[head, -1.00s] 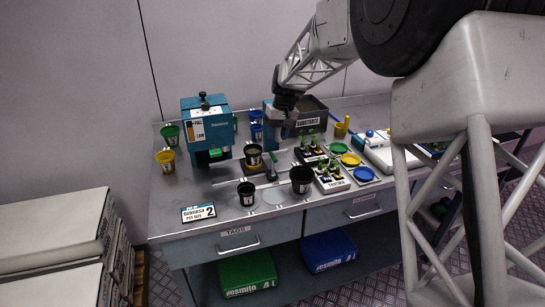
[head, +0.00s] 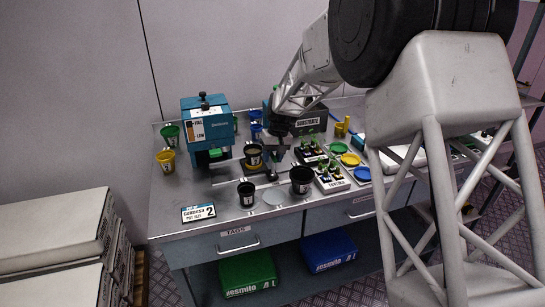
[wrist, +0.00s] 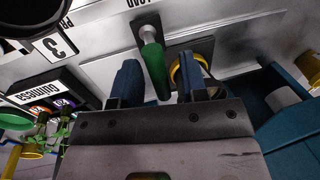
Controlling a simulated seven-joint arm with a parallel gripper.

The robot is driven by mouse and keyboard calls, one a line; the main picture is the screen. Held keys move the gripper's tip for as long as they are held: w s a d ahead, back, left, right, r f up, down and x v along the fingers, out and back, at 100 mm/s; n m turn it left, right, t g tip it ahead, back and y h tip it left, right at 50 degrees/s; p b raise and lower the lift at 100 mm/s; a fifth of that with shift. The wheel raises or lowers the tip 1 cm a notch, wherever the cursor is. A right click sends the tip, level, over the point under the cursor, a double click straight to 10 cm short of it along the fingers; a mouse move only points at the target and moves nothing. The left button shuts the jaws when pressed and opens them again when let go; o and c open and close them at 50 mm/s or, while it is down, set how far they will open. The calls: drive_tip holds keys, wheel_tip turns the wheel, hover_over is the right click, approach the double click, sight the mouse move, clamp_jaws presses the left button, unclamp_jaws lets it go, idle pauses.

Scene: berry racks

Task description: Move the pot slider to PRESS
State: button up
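The pot slider (head: 262,167) is a plate with a yellow edge on the bench in front of the blue press (head: 206,125). A black pot (head: 253,151) stands on it. In the wrist view the slider's green handle (wrist: 155,68) points toward me, below an upside-down LOAD label (wrist: 142,3). A yellow ring (wrist: 174,72) on a dark plate shows beside it, partly behind a finger. My gripper (head: 274,164) is low over the handle. In the wrist view its fingers (wrist: 158,80) are apart, with the handle between them; contact cannot be told.
Black pots (head: 247,192) and (head: 301,180) stand on the bench front. Seedling trays (head: 331,179) and coloured dishes (head: 361,174) are to the right. The substrate bin (head: 312,116) is behind my gripper.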

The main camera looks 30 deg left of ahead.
clamp_jaws()
drive_tip(key=w+d, duration=0.7)
drive_tip(key=shift+w+d, duration=0.15)
drive_tip(key=shift+w, duration=0.05)
unclamp_jaws()
drive_tip(key=shift+r, duration=0.1)
idle(0.4)
wheel_tip(320, 180, up, 8)
drive_tip(key=w+d, duration=0.1)
drive_tip(key=shift+f, duration=0.2)
